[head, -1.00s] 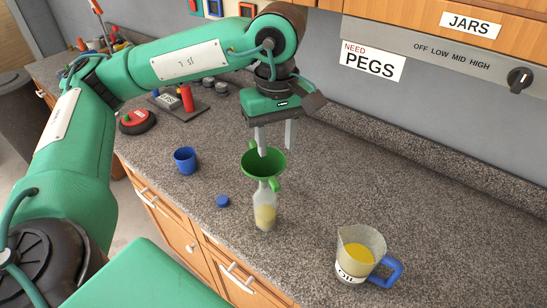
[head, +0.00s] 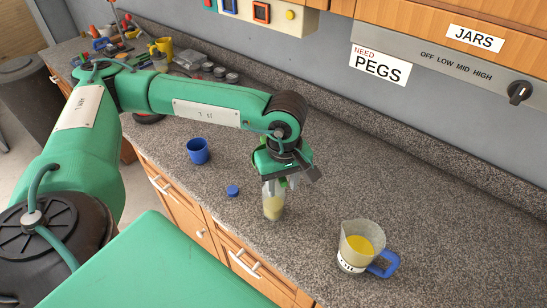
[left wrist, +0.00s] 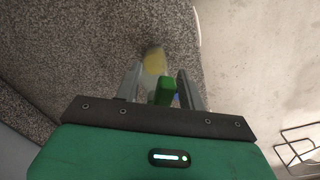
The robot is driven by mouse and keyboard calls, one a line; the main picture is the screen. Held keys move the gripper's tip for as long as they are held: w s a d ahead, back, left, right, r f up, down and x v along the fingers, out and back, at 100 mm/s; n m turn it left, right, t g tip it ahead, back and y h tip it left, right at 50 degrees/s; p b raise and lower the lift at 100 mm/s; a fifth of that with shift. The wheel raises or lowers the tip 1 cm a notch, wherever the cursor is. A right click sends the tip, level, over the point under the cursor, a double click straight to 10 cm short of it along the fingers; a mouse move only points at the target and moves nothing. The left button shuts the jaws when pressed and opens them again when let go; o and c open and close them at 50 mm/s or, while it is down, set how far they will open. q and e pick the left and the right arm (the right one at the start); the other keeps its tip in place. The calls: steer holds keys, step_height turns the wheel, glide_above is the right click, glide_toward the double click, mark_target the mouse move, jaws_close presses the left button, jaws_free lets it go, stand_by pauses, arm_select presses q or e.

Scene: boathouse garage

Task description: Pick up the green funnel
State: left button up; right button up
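The green funnel is mostly hidden under my left gripper (head: 277,187) in the head view. In the left wrist view a green part of the funnel (left wrist: 165,91) shows between my two grey fingers, with a gap visible beside it, so the gripper looks open around it. Below it stands a clear bottle (head: 273,208) with pale yellow liquid, upright on the counter; the liquid also shows in the left wrist view (left wrist: 155,61). Whether the funnel still sits in the bottle's neck is hidden. My right gripper is not in view.
On the speckled counter (head: 420,210), a blue cup (head: 198,151) and a blue cap (head: 232,191) lie left of the bottle. A jug of yellow liquid with a blue handle (head: 361,246) stands to the right. Tools and cans crowd the back left. The right counter is clear.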

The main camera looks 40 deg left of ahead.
arm_select(q)
steer(key=shift+f, duration=0.2)
jaws_close()
steer(key=shift+r, duration=0.15)
